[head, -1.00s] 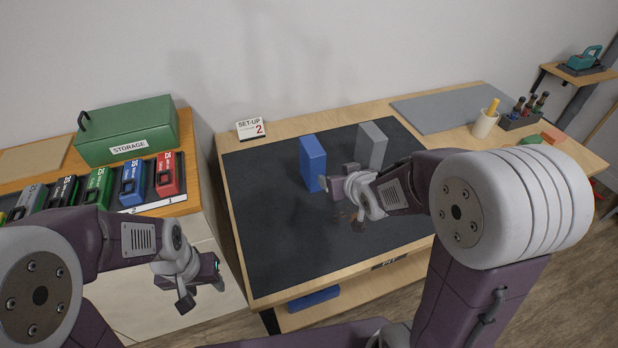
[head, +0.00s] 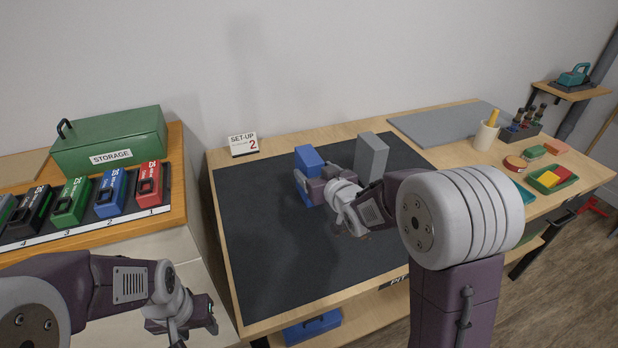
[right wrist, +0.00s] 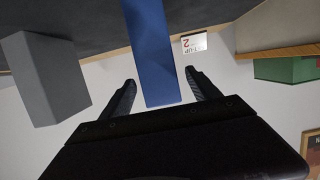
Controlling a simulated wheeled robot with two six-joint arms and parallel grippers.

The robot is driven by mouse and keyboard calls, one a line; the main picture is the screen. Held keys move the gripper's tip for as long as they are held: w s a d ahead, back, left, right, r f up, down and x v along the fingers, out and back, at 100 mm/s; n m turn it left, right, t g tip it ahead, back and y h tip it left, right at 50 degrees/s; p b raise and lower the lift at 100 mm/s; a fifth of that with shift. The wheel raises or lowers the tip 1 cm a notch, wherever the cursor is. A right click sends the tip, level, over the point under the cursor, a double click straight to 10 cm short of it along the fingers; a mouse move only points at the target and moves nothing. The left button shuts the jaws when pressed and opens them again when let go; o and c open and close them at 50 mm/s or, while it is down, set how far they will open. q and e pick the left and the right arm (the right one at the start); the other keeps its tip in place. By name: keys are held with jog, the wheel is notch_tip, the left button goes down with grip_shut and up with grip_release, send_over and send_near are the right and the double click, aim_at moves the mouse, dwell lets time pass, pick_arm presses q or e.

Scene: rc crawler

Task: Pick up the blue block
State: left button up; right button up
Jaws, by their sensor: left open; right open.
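The blue block (head: 308,157) stands upright on the dark mat (head: 270,250), its lower part partly hidden by my right gripper (head: 308,184). In the right wrist view, the blue block (right wrist: 154,50) shows between the two spread fingers of my right gripper (right wrist: 162,84), with a gap visible on each side. The right gripper is open and holds nothing. My left gripper (head: 194,325) is open and empty, low in front of the left cabinet, away from the block.
A grey block (head: 370,157) stands upright just right of the blue block; it also shows in the right wrist view (right wrist: 45,80). A set-up sign (head: 243,145) stands behind the mat. A green storage box (head: 110,140) and several battery packs sit on the left cabinet. The mat's front left is clear.

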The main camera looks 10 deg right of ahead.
aim_at(309, 154)
jog(key=x, duration=0.4)
jog(key=shift+w, duration=0.35)
grip_shut()
jog(key=shift+a+r, duration=0.1)
notch_tip(309, 154, up, 5)
jog(key=shift+w+f+p, duration=0.1)
jog(key=shift+p, duration=0.75)
jog(key=w+d+r+p, duration=0.5)
jog(key=d+r+p, duration=0.1)
jog(key=d, duration=0.4)
jog(key=shift+d+p, duration=0.3)
jog(key=shift+d, duration=0.05)
